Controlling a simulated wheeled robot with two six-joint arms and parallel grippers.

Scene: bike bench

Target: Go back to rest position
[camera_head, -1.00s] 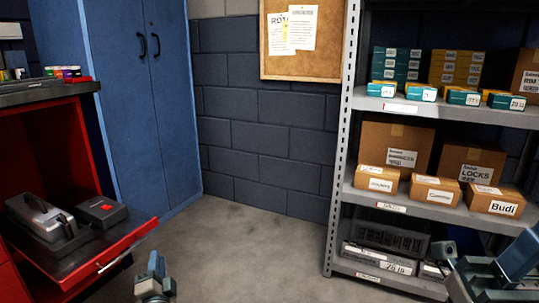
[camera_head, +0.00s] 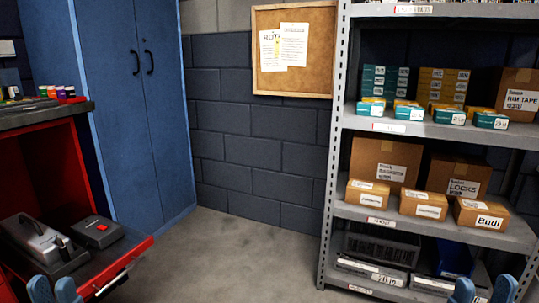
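My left gripper (camera_head: 53,289) shows at the bottom edge on the left, in front of the open red drawer. Its two blue-grey fingertips point up and stand a little apart, with nothing seen between them. My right gripper (camera_head: 484,290) shows at the bottom edge on the right, in front of the lower shelf. Its two fingertips are apart and nothing shows between them. The rest of both grippers and arms is below the picture.
A red tool cabinet (camera_head: 55,180) stands at the left with its drawer (camera_head: 140,246) open, holding a grey tool case (camera_head: 38,243). A blue locker (camera_head: 135,110) is behind. Grey shelving (camera_head: 385,217) with boxes fills the right. The floor (camera_head: 235,260) between is clear.

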